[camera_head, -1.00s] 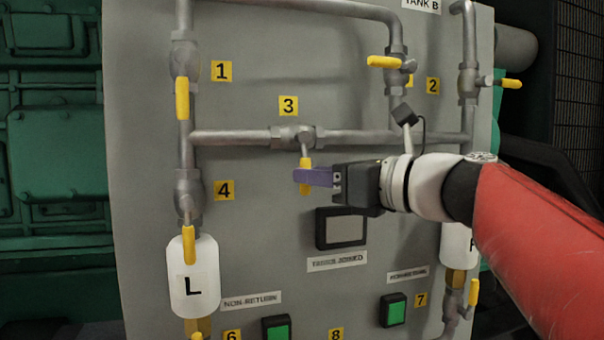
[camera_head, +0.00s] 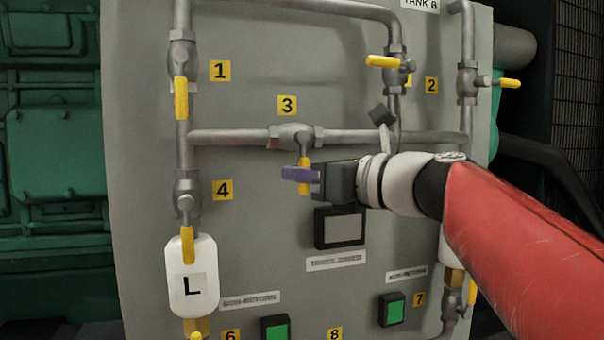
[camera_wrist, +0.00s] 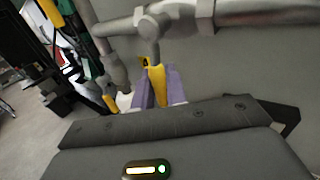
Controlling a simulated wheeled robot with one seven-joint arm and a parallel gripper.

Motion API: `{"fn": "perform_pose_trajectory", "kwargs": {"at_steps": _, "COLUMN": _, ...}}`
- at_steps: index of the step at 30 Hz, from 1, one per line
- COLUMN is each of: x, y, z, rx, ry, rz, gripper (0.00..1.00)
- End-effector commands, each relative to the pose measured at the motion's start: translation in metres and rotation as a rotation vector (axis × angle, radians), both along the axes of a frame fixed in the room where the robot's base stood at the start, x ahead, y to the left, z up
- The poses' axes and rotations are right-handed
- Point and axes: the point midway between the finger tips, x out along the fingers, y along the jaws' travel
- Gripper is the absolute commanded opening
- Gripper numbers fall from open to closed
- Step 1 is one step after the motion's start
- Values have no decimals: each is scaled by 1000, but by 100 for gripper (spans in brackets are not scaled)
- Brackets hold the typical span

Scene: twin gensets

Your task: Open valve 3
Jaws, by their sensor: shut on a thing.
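Valve 3 (camera_head: 293,137) sits in the horizontal pipe under the yellow "3" label (camera_head: 287,105). Its yellow handle (camera_head: 304,182) hangs straight down, across the pipe's line. My gripper (camera_head: 298,174) reaches in from the right, its purple fingers at the lower part of the handle. In the wrist view the handle (camera_wrist: 157,85) stands between the two purple fingers (camera_wrist: 158,90), which are closed on it. The handle's lower end is partly hidden by the fingers in the wrist view.
Below my gripper are a dark-framed display (camera_head: 340,228) and green buttons (camera_head: 392,310). A white tank marked L (camera_head: 192,277) hangs at lower left.

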Motion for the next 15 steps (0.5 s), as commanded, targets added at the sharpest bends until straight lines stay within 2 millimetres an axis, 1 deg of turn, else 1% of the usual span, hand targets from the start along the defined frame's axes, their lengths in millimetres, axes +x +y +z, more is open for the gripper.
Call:
{"fn": "perform_pose_trajectory", "kwargs": {"at_steps": 8, "x": -1, "y": 2, "z": -1, "rx": 32, "ry": 11, "rz": 1, "gripper": 0}}
{"fn": "perform_pose_trajectory", "kwargs": {"at_steps": 15, "x": -3, "y": 9, "z": -2, "rx": 160, "ry": 48, "rz": 2, "gripper": 0}}
